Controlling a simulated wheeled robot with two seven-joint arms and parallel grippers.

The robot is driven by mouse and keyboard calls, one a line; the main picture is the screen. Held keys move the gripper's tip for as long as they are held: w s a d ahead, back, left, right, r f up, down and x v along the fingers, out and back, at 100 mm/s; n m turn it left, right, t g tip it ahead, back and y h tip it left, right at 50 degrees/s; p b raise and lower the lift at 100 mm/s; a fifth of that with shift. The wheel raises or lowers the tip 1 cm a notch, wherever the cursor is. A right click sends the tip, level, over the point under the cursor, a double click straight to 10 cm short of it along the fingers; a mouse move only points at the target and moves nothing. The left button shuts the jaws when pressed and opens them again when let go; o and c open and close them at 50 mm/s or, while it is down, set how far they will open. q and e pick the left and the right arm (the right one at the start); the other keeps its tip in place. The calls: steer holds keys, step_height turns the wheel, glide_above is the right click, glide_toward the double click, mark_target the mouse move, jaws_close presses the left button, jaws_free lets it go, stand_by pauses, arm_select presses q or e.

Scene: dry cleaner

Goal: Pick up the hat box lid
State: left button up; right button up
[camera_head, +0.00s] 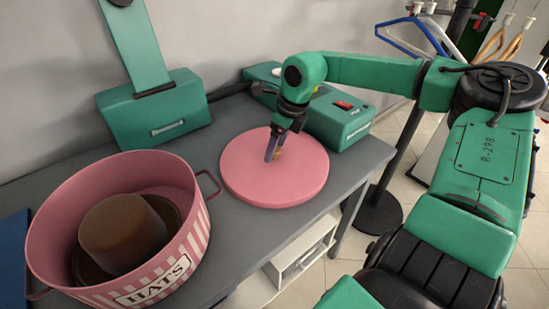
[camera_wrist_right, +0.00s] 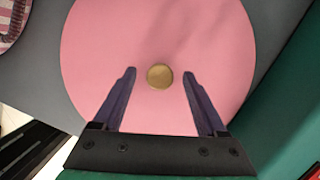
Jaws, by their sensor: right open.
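The pink round hat box lid (camera_head: 251,180) lies flat on the grey table, right of the hat box. My right gripper (camera_head: 273,158) points down over the middle of the lid, close to its small brown-gold knob (camera_head: 279,154). In the right wrist view the lid (camera_wrist_right: 150,40) fills most of the picture. The knob (camera_wrist_right: 159,77) lies just beyond and between the spread fingers of my right gripper (camera_wrist_right: 159,85), with clear gaps on both sides. The pink striped hat box (camera_head: 178,263) stands open with a brown hat (camera_head: 122,233) inside. My left gripper is not in view.
A green device (camera_head: 343,121) with a red switch sits on the table just behind the lid. Another green box (camera_head: 155,112) with an upright arm stands at the back left. The grey table (camera_head: 234,226) has its front edge near the lid, and a rack with hangers (camera_head: 410,27) stands behind right.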

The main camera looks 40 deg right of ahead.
jaws_close()
